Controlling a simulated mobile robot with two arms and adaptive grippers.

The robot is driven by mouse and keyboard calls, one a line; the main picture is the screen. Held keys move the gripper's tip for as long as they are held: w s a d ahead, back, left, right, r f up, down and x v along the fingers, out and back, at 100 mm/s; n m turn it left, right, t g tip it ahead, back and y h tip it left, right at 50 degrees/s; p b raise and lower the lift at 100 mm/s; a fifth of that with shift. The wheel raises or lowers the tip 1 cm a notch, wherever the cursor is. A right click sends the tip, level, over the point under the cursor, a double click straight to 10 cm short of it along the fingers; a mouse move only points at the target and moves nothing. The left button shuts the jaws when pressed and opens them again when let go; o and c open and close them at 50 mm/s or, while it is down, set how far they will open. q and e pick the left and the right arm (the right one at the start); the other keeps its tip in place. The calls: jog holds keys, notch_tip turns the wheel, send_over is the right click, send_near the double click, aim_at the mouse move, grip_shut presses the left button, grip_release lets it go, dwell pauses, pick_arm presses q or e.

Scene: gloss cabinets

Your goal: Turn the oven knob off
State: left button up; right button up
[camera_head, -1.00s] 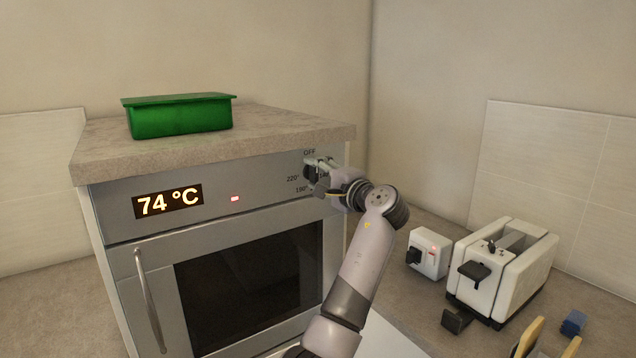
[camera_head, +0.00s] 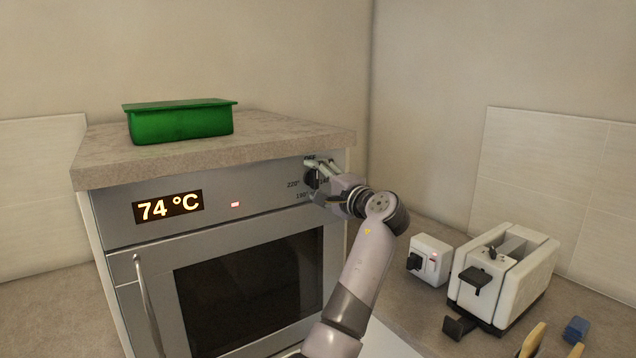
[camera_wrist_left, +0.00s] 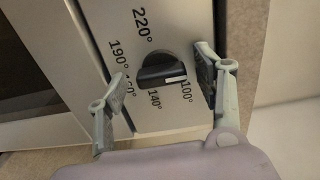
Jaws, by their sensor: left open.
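The black oven knob (camera_wrist_left: 163,70) sits on the steel panel, ringed by temperature marks such as 220°, 190°, 140° and 100°. In the head view the knob (camera_head: 310,179) is partly hidden by my left gripper (camera_head: 319,174). In the wrist view my left gripper's fingers are spread, one on each side of the knob, with visible gaps to it. I cannot tell how deep the fingertips reach around it. The oven (camera_head: 225,222) has a display reading 74 °C and a small lit red light. My right gripper is out of view.
To the right are a white switch box (camera_head: 430,259) with a red light and a white toaster (camera_head: 503,277). A vertical door handle (camera_head: 148,302) sticks out at the oven's left.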

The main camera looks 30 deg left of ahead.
pick_arm(q)
jog(key=v, duration=1.2)
jog(key=shift+f, duration=0.1)
